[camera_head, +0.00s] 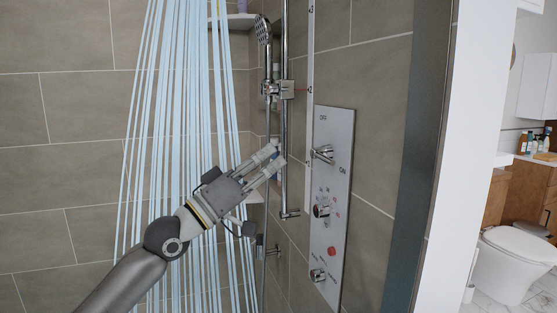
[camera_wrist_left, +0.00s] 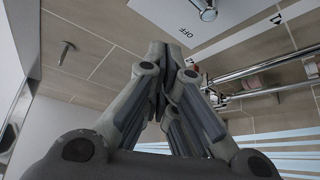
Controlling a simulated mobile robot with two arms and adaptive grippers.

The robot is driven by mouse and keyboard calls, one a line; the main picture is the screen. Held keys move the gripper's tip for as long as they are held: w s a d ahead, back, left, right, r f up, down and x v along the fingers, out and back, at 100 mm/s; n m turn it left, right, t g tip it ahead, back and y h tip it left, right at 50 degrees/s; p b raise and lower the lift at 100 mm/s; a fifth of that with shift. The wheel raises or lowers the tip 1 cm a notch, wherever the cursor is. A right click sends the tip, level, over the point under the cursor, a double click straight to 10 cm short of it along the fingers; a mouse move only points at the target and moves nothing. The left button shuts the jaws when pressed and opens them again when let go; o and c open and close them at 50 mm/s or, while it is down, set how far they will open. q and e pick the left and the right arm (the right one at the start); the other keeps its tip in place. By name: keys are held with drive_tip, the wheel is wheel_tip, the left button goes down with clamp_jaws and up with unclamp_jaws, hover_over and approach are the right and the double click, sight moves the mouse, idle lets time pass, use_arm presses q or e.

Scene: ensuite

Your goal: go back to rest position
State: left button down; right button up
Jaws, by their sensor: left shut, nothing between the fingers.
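My left gripper (camera_head: 273,154) is shut and empty in the head view, raised in front of the shower rail, left of the control panel. In the left wrist view its fingers (camera_wrist_left: 165,55) meet, with nothing between them. The white control panel (camera_head: 331,205) hangs on the tiled wall. Its top lever (camera_head: 323,154) is by the OFF and ON marks, apart from the fingertips. In the wrist view a metal knob (camera_wrist_left: 205,10) shows on the panel (camera_wrist_left: 180,20). My right gripper is not in view.
Blue-white streams of water (camera_head: 170,100) fall behind my left arm. A hand shower (camera_head: 264,30) hangs on a vertical rail (camera_head: 284,120). A dark panel edge (camera_head: 415,160) and white wall (camera_head: 470,150) stand to the right. A toilet (camera_head: 510,265) is beyond them.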

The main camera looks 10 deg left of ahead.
use_arm(q)
drive_tip(key=shift+w+f, duration=0.1)
drive_tip(key=shift+f, duration=0.05)
